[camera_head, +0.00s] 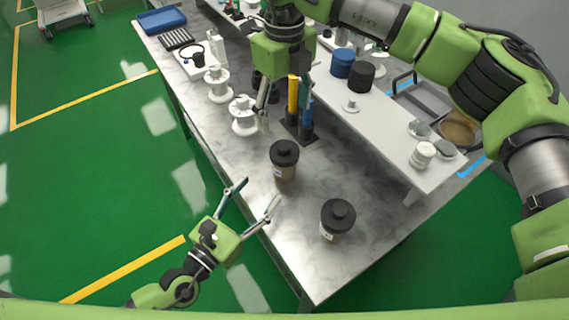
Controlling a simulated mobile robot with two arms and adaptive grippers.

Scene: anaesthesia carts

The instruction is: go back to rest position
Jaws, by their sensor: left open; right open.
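My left gripper (252,204) is open and empty. It is beside the table's (269,218) front edge, with its fingers pointing toward the tabletop. My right gripper (265,112) is higher in the picture, above the table, pointing down near the white spools and the upright tubes. It is open, and no object shows between its fingers. My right arm reaches in from the right across the white shelf (392,130).
Two black-lidded brown jars (285,161) (337,219) stand on the tabletop. White spools (243,116), a tube holder with yellow and blue tubes (293,98), and a blue tray (162,20) are further back. Lidded containers (360,76) stand on the shelf.

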